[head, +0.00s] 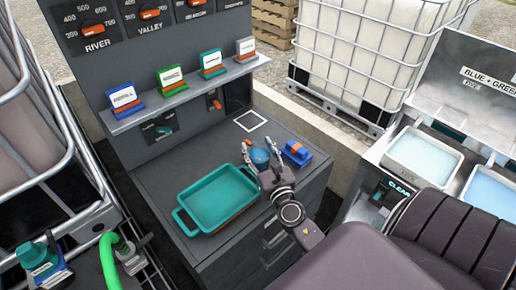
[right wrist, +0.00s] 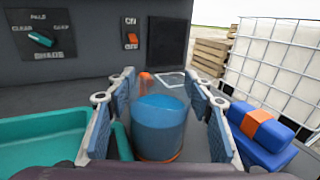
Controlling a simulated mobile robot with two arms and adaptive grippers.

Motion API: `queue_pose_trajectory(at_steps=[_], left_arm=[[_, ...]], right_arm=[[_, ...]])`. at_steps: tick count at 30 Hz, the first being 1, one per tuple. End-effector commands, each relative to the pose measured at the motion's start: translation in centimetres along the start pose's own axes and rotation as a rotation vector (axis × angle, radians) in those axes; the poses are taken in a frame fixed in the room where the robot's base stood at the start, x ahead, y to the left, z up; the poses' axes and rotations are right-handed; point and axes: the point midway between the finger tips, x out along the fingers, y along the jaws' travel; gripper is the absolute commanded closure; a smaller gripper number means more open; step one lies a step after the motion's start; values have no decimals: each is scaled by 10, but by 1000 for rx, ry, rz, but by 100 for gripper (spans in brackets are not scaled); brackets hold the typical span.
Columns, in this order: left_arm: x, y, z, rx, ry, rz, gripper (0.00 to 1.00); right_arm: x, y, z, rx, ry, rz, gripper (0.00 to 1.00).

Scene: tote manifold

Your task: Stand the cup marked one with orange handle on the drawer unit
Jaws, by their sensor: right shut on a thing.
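A clear cup (head: 260,157) with blue liquid and an orange band at its base is upright between the fingers of my right gripper (head: 261,148). The right wrist view shows the cup (right wrist: 160,125) close up, with the gripper's pads (right wrist: 162,112) on both sides of it and an orange piece, perhaps its handle, on the far side. No mark on it can be read. It is at the top of the dark grey drawer unit (head: 165,178); I cannot tell whether its base touches. My left gripper is out of view.
A teal tray (head: 212,200) lies left of the cup, and a blue block with an orange piece (head: 297,153) is to its right. A white square outline (head: 251,120) lies clear behind it. A shelf (head: 190,95) with several labelled cards hangs above.

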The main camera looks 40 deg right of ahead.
Motion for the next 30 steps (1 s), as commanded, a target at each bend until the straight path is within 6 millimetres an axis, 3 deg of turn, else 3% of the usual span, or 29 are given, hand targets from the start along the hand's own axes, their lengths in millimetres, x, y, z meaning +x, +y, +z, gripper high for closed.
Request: queue_pose_trajectory(at_steps=[2, 3, 7, 19, 30], left_arm=[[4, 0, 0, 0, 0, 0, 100], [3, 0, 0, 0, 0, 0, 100], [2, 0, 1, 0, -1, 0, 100], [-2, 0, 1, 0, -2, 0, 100], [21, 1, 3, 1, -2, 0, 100]], right_arm=[[0, 0, -4, 0, -2, 0, 89], [0, 0, -3, 0, 0, 0, 48], [0, 0, -2, 0, 0, 0, 35], [-2, 0, 2, 0, 1, 0, 35], [-69, 0, -4, 0, 3, 1, 35]])
